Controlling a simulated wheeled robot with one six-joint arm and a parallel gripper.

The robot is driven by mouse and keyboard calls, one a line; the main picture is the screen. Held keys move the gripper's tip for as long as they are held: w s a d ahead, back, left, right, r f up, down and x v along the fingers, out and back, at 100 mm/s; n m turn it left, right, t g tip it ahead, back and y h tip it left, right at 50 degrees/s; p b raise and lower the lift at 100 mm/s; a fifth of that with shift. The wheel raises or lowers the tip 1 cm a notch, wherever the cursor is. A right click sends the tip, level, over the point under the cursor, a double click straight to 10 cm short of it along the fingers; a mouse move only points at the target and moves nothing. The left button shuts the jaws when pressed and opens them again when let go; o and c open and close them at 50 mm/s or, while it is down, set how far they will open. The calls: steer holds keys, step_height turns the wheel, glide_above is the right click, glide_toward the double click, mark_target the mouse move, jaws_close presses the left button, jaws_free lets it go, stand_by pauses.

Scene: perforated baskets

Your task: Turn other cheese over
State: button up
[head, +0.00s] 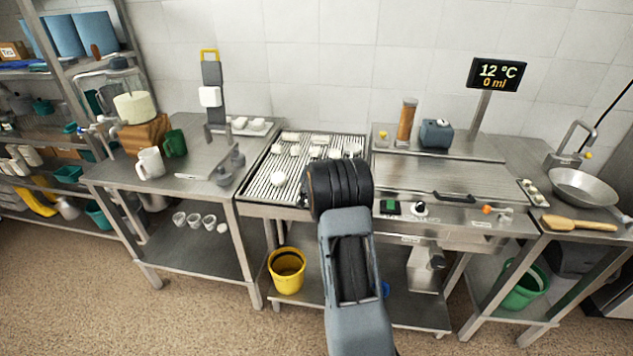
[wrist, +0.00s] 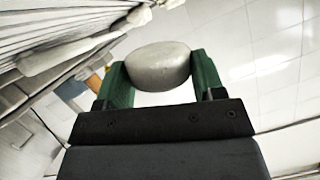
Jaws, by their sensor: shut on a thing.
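In the wrist view, a round pale cheese (wrist: 158,64) sits between the green fingers of my gripper (wrist: 160,82), which is shut on it. The cheese is held above the slatted draining rack. In the head view my arm hides my gripper's fingertips; a white round cheese (head: 278,179) shows at the front left of the rack (head: 262,190), left of my arm. Several more white cheeses (head: 294,150) lie in a row toward the back of the rack.
A steel table (head: 130,175) on the left carries a white jug (head: 150,162), a green mug (head: 175,143) and small moulds. A vat table with a screen (head: 497,73) stands on the right. A yellow bucket (head: 287,270) is below the rack.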

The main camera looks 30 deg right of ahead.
steer(key=shift+s+d+f+m+t+y+b, duration=0.1)
steer(key=shift+f+m+t+y+b, duration=0.3)
steer(key=shift+b, duration=1.7)
steer(key=shift+f+m+t+b, duration=0.1)
steer(key=shift+m+b, duration=0.6)
steer(key=shift+b, duration=1.35)
steer(key=m+t+b, duration=0.1)
steer(key=b, duration=0.6)
steer(key=shift+m+b, duration=0.4)
steer(key=shift+b, duration=0.35)
